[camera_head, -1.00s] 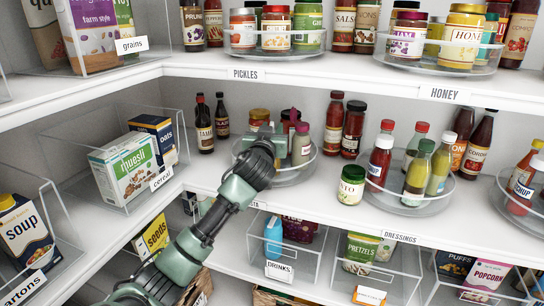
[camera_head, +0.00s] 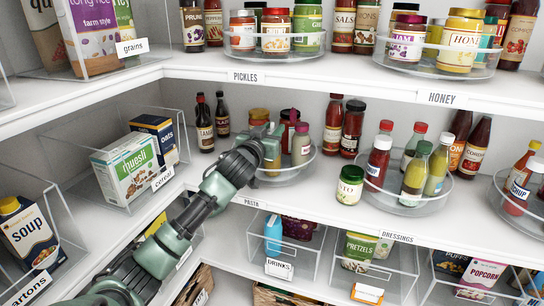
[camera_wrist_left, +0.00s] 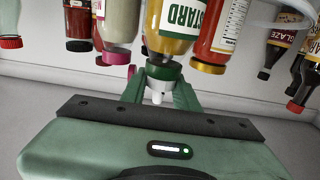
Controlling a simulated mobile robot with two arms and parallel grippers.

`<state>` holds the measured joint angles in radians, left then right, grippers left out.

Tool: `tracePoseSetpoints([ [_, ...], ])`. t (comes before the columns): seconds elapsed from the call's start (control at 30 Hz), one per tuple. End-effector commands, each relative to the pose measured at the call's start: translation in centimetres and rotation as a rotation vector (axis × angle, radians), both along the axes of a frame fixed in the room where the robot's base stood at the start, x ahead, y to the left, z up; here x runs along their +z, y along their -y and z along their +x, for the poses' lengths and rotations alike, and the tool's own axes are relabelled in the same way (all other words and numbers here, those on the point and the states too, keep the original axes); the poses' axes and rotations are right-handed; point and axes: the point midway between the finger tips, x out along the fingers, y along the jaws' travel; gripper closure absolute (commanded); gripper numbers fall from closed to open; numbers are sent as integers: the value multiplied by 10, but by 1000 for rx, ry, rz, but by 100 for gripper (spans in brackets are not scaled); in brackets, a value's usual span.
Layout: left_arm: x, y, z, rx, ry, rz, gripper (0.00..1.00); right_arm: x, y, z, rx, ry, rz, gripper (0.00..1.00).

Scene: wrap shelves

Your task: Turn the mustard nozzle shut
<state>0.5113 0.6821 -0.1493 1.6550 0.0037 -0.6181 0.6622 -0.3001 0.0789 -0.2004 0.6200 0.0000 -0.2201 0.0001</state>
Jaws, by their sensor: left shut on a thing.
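The mustard bottle (camera_wrist_left: 172,28) hangs upside down in the left wrist view, with yellow contents, a white label, a green collar and a white nozzle (camera_wrist_left: 158,95). In the head view it stands on the pasta turntable (camera_head: 288,180), mostly hidden behind my left gripper (camera_head: 268,138). My left gripper, also in the left wrist view (camera_wrist_left: 160,92), has a finger on each side of the nozzle end and is shut on it. The exact contact is partly hidden. My right gripper is not in view.
A grey bottle with a pink cap (camera_head: 301,145) and red-lidded jars stand close by on the same turntable. A green-lidded jar (camera_head: 350,186) stands to the right, before the dressings turntable (camera_head: 440,198). The upper shelf edge (camera_head: 300,87) runs above my gripper.

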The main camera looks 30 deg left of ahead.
Motion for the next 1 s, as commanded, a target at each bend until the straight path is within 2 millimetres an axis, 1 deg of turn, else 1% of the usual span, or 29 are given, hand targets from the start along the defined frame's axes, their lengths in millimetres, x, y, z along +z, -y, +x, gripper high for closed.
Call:
tracePoseSetpoints([
  [0.03, 1, -4, -1, -27, -4, 7, 83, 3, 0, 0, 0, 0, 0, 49],
  [0.2, 0, -2, -1, -123, -2, 5, 83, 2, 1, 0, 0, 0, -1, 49],
  [0.53, 0, -1, 0, -147, -1, 4, 83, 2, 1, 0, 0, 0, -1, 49],
  [0.67, 1, -4, -1, -213, -4, 8, 83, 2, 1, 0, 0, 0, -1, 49],
  [0.8, 1, -2, 0, -287, -3, 8, 83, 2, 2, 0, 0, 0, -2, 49],
  [1.0, -1, -1, -1, -307, -1, 1, 83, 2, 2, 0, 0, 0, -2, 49],
])
